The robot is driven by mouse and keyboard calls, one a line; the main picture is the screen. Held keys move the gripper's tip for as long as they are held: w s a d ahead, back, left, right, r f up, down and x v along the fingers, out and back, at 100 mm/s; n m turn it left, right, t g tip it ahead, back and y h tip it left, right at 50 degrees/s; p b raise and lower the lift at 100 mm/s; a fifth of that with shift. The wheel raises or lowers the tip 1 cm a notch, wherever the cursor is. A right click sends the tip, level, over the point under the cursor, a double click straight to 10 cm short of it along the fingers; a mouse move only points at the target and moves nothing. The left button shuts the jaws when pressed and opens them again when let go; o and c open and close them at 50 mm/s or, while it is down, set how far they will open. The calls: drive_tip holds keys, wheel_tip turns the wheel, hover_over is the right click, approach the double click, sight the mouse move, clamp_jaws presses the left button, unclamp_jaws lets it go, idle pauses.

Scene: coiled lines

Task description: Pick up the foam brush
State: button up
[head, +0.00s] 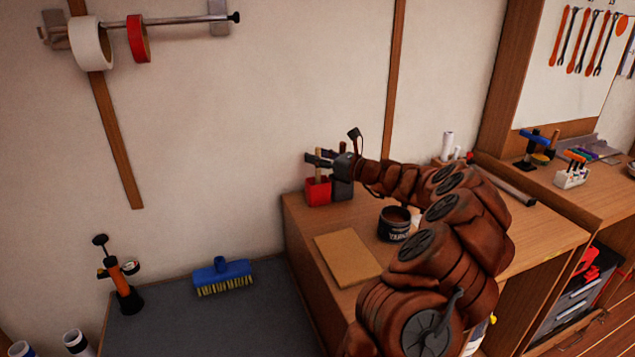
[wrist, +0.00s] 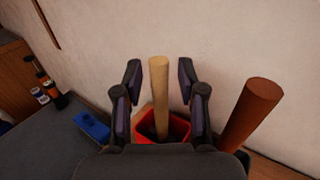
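A light wooden handle (wrist: 159,95), likely the foam brush's, stands upright in a red cup (wrist: 178,128); its lower end is hidden in the cup. In the head view the red cup (head: 318,191) sits at the back left corner of the wooden bench, with the handle (head: 318,170) rising from it. My gripper (wrist: 160,82) is open, its fingers on either side of the handle with a gap on both sides. In the head view my gripper (head: 320,159) is just above the cup.
A thick red-brown cylinder (wrist: 250,115) stands close to the right of my gripper. The wall is close behind. A dark can (head: 394,224) and a flat tan board (head: 347,258) lie on the bench. A blue brush (head: 222,274) rests on the lower grey surface.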

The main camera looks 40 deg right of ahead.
clamp_jaws()
